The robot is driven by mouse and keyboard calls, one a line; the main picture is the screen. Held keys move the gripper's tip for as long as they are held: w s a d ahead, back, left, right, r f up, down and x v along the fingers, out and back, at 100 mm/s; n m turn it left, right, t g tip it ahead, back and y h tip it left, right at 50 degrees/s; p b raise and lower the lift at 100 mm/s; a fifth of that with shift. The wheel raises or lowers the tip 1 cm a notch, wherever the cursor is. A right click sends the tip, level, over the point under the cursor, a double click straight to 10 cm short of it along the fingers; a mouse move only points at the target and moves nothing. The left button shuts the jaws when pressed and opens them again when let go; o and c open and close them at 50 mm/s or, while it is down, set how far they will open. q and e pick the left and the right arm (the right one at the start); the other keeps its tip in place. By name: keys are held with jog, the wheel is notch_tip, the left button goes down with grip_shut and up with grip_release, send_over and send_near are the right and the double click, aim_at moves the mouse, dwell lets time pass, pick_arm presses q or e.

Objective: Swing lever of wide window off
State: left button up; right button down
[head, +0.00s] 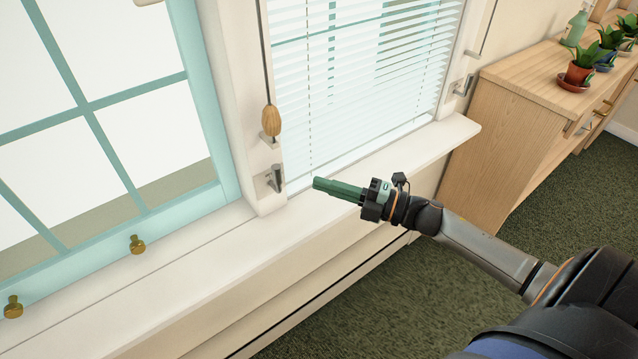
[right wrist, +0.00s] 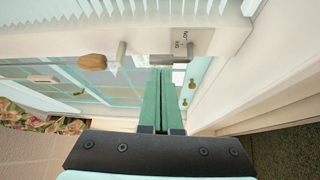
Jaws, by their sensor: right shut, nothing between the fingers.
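The lever (head: 278,177) is a small grey metal piece on a plate on the white frame post between the teal window (head: 110,105) and the window with blinds. In the right wrist view, the plate (right wrist: 187,38) carries ON and OFF marks, and the grey lever (right wrist: 168,61) shows just beyond my fingertips. My right gripper (head: 318,184) has green fingers, shut and empty, pointing at the lever from the right. It appears close to the lever; whether they touch is unclear. The right wrist view also shows its closed fingers (right wrist: 160,75). My left gripper is not in view.
A wooden cord pull (head: 271,121) hangs above the lever. White blinds (head: 365,70) cover the window at right. The white sill (head: 180,265) runs below. A similar metal fitting (head: 462,86) sits at the far right. A wooden cabinet (head: 530,115) with potted plants stands right.

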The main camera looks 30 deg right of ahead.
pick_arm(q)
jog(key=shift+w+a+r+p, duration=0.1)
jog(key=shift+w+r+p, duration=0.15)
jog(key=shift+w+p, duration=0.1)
pick_arm(e)
jog(key=v, duration=0.8)
jog(key=s+a+f+m+g+h, duration=0.3)
jog(key=s+a+f+m+h, duration=0.1)
jog(key=a+f+m, duration=0.6)
jog(key=s+a+f+m+g+h, duration=0.2)
jog(key=s+a+f+m+h, duration=0.3)
jog(key=a+f+m, duration=0.45)
pick_arm(q)
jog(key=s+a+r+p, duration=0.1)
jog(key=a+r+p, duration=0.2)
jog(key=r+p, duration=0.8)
jog(key=p, duration=0.4)
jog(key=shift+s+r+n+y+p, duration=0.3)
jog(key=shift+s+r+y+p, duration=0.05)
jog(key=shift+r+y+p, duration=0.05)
pick_arm(e)
notch_tip(320, 180, up, 13)
jog(key=s+d+m, duration=0.2)
jog(key=m, duration=0.1)
jog(key=shift+s+d+f, duration=0.2)
jog(key=shift+d, duration=0.05)
